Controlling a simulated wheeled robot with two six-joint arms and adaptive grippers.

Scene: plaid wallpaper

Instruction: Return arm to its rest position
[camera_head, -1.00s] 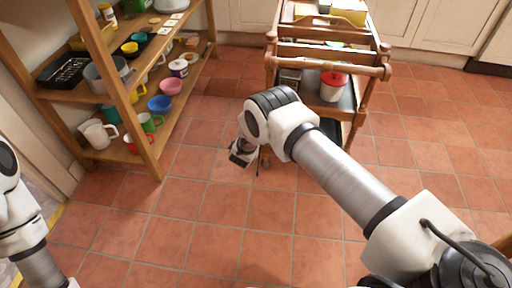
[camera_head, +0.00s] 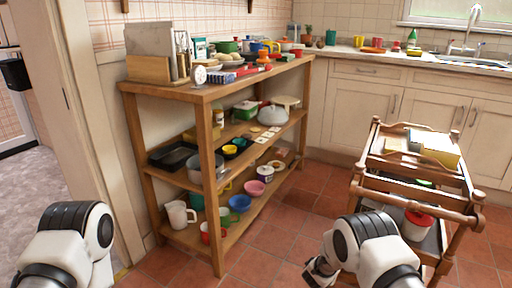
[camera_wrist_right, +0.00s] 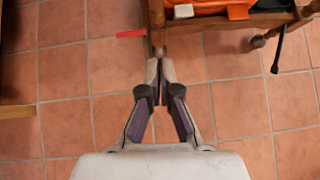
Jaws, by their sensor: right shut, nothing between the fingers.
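My right arm (camera_head: 372,250) is at the lower middle-right of the head view, in front of the wooden trolley. Its gripper (camera_head: 318,272) is partly seen at the bottom, low over the tiled floor. In the right wrist view the right gripper (camera_wrist_right: 160,60) has its fingertips together with nothing between them, over the floor just short of the trolley's wooden edge. My left arm (camera_head: 75,248) shows at the lower left of the head view; its gripper is out of frame.
A wooden shelf (camera_head: 205,92) with mugs, bowls and pans stands left of centre. The wooden trolley (camera_head: 372,186) with a red-lidded pot (camera_head: 415,225) is close to my right arm. A counter with a sink (camera_head: 470,60) is behind. Tiled floor (camera_head: 255,262) lies between shelf and trolley.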

